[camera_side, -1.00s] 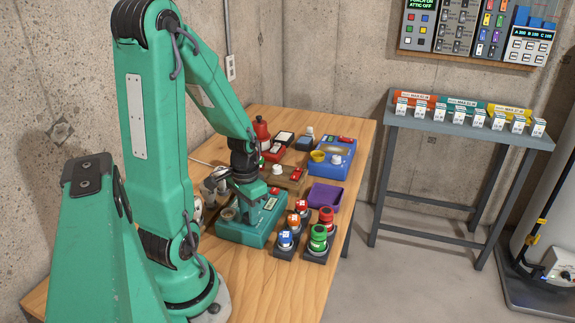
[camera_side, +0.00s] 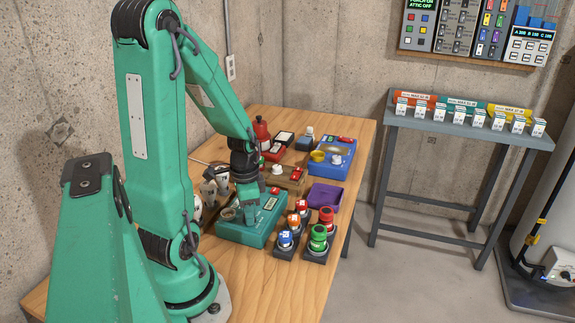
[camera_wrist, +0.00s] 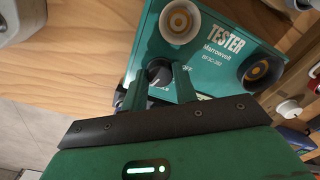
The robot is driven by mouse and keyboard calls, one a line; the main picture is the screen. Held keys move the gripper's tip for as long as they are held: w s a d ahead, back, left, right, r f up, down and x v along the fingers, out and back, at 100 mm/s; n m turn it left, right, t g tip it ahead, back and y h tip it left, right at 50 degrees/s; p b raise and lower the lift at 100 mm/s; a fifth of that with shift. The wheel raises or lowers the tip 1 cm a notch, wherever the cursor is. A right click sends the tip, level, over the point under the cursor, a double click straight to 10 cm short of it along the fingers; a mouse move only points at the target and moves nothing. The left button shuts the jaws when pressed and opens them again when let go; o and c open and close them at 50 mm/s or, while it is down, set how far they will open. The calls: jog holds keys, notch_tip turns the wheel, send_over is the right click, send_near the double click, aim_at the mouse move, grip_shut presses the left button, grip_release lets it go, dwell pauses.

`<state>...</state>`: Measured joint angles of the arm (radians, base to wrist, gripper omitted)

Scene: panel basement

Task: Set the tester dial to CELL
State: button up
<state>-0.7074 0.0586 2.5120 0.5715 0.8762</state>
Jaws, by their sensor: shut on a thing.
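The teal tester (camera_side: 238,233) sits on the wooden bench. In the wrist view the tester's face (camera_wrist: 215,75) shows the word TESTER and two round cup-like sockets. Its dial (camera_wrist: 160,70) is a dark round knob near the face's edge. My gripper (camera_wrist: 159,82) has one finger on either side of the dial and is shut on it. In the side view my gripper (camera_side: 249,207) is down at the tester's top, and the dial is hidden behind it. I cannot read the dial's pointer or setting; the lettering around it is mostly covered or too small.
Several batteries in dark holders (camera_side: 318,243) stand just right of the tester. A purple tray (camera_side: 325,195) and a blue device (camera_side: 335,165) lie beyond. White-headed objects (camera_side: 222,178) stand close to the left. The bench front is clear.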

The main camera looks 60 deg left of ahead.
jog(key=o, duration=1)
jog(key=shift+c, duration=0.2)
jog(key=shift+r, duration=0.1)
jog(key=shift+r, duration=3.85)
jog(key=w+d+r+n+t, duration=0.1)
jog(key=d+r+t, duration=0.1)
jog(key=d+r, duration=0.3)
jog(key=w+d+r+n+t, duration=0.1)
jog(key=w+d+r+t, duration=0.1)
jog(key=d+r, duration=0.4)
jog(key=d+t, duration=0.1)
jog(key=d, duration=0.4)
jog(key=shift+d+r+t, duration=0.2)
jog(key=shift+d+t, duration=0.1)
jog(key=shift+d, duration=0.05)
